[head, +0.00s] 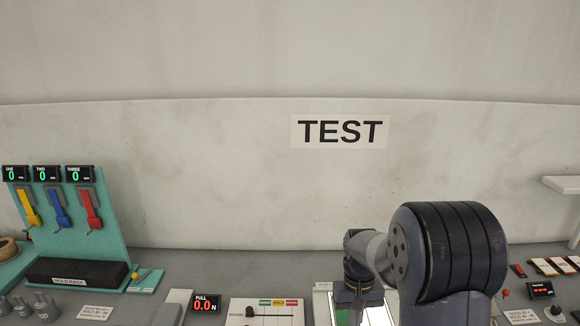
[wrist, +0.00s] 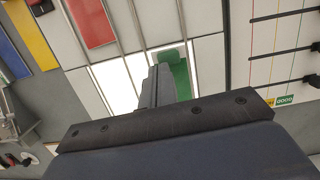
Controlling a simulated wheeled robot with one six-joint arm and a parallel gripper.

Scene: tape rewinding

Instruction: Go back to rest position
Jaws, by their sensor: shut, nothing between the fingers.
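My gripper (wrist: 157,86) shows in the wrist view as a dark narrow pair of fingers, closed together with nothing between them. It points at a bright white lit panel (wrist: 118,88) with a green piece (wrist: 180,75) beside the fingers. I cannot tell how far the fingertips are from it. In the head view my arm fills the lower right, bent downward, and the fingertips are hidden. The lit panel (head: 322,307) shows only partly there, behind the arm.
On the left stands a teal rack (head: 112,215) with yellow, blue and red levers and a black block (head: 78,271). A pull display (head: 206,304) and a slider panel (head: 268,311) sit at the front. A TEST sign (head: 340,131) hangs on the wall. A shelf (head: 562,184) juts out at right.

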